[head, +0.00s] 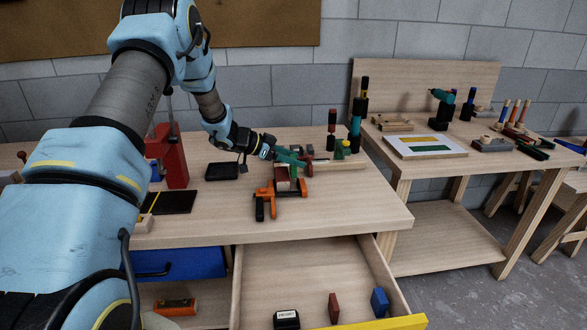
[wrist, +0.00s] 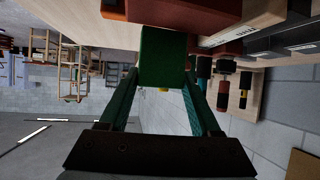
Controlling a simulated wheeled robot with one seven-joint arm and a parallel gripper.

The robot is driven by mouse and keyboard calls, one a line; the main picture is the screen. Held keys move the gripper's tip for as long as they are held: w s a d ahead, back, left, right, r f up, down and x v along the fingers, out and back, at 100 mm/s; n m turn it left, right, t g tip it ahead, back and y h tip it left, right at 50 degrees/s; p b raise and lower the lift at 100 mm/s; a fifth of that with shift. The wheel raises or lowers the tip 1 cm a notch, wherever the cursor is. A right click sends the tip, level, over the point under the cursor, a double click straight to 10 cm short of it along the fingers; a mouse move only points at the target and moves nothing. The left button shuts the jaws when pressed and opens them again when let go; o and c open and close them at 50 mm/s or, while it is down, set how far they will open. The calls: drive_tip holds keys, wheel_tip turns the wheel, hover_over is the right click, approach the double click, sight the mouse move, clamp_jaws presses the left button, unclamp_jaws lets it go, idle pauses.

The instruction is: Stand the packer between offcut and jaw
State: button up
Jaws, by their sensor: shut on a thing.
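My gripper (head: 290,156) is above the workbench beside the orange clamp (head: 265,191). In the wrist view its two teal fingers are shut on a green block (wrist: 162,58), which I take to be the packer. A dark red piece and a pale piece (head: 282,175) sit at the clamp, just below my gripper. I cannot tell which is the offcut. In the wrist view an orange-red part (wrist: 170,10) lies close beyond the green block. Whether the block touches anything is unclear.
A pale batten (head: 342,164) lies to the right, with dark bottles behind it. Below, an open drawer (head: 270,275) holds a dark red block (head: 334,307) and a blue block (head: 380,302).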

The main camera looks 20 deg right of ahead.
sight(293, 169)
drive_tip(key=shift+f+p, duration=0.5)
drive_tip(key=shift+f, duration=1.5)
drive_tip(key=shift+f, duration=0.15)
drive_tip(key=o, duration=1.3)
drive_tip(key=shift+o, duration=0.2)
drive_tip(key=b+v, duration=0.3)
drive_tip(key=v, duration=0.9)
drive_tip(key=shift+s, duration=0.15)
